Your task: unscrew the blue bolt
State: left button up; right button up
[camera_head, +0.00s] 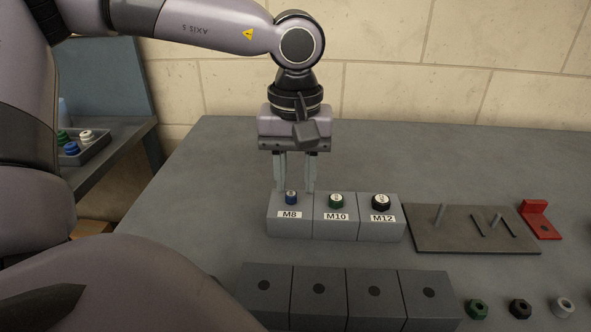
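The blue bolt (291,197) stands upright in the grey block marked M8 (273,223), at the left end of a row of three blocks. My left gripper (294,187) points straight down at this block. Its two fingers are apart, one on each side of the blue bolt in the picture, with a visible gap between each finger and the bolt. I cannot tell how deep the fingertips reach beside the bolt. My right gripper is not in view.
A grey plate with pegs (460,243) and a red bracket (539,219) lie right. Empty holed blocks (320,306) and loose nuts (520,308) are in front.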

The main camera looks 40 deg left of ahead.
pick_arm(q)
jog(key=shift+s+a, duration=0.1)
jog(key=shift+s, duration=0.05)
jog(key=shift+s+a, duration=0.15)
dwell(0.4)
jog(key=shift+f+b, duration=0.9)
jog(key=shift+b, duration=0.05)
grip_shut()
